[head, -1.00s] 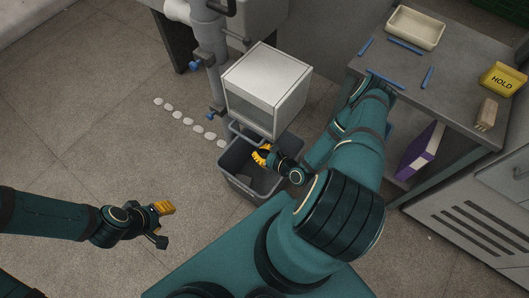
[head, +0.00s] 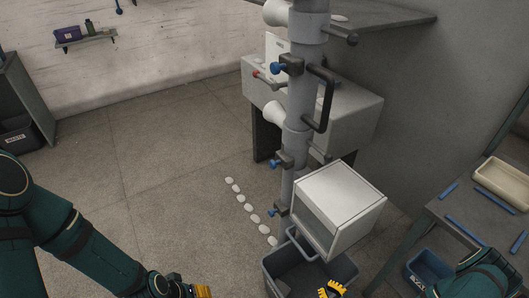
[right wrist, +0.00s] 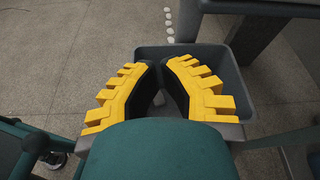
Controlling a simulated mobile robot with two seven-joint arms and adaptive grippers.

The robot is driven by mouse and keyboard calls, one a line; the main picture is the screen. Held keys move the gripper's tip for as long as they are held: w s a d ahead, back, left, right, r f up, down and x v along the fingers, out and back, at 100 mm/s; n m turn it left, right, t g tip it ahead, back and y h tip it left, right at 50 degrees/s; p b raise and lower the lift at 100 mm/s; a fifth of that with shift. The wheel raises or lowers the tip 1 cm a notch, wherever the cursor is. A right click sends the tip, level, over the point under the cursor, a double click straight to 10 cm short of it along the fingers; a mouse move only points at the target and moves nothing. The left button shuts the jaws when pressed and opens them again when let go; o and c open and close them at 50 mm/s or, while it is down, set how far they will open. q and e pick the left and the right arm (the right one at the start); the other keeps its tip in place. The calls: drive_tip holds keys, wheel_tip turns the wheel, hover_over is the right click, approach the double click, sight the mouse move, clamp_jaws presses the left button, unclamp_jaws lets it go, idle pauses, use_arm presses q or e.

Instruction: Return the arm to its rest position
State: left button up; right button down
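My right gripper (head: 332,290) shows by its yellow ribbed fingers at the bottom edge of the head view, over the dark grey bin (head: 283,272). In the right wrist view its two fingers (right wrist: 160,68) lean together with their tips nearly meeting, and I see nothing held between them. The bin (right wrist: 235,72) lies beyond and below the fingertips there. My left gripper (head: 188,290) is at the bottom edge of the head view, partly cut off, over bare floor; its finger opening is hidden.
A white box (head: 340,205) stands above the bin, beside the grey pipe column (head: 299,110) with blue-knobbed clamps. A bench (head: 455,225) with a cream tray (head: 503,180) and blue sticks is at right. White discs (head: 248,207) line the floor. The floor at left is clear.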

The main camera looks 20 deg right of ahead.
drive_tip(key=shift+w, duration=0.1)
drive_tip(key=w+a+r+n+g+y, duration=0.1)
drive_tip(key=w+a+n+g, duration=0.2)
drive_tip(key=a+n+g, duration=0.7)
drive_tip(key=s+a+r+n+g, duration=0.3)
drive_tip(key=s+a+r+n, duration=0.35)
drive_tip(key=n, duration=1.05)
drive_tip(key=w+a+r+n+t, duration=0.1)
drive_tip(key=w+a+r+n, duration=0.1)
drive_tip(key=w+r, duration=0.4)
drive_tip(key=shift+a+n+h, duration=0.3)
drive_tip(key=shift+a+n, duration=0.1)
drive_tip(key=shift+a, duration=0.05)
drive_tip(key=shift+w+r, duration=0.1)
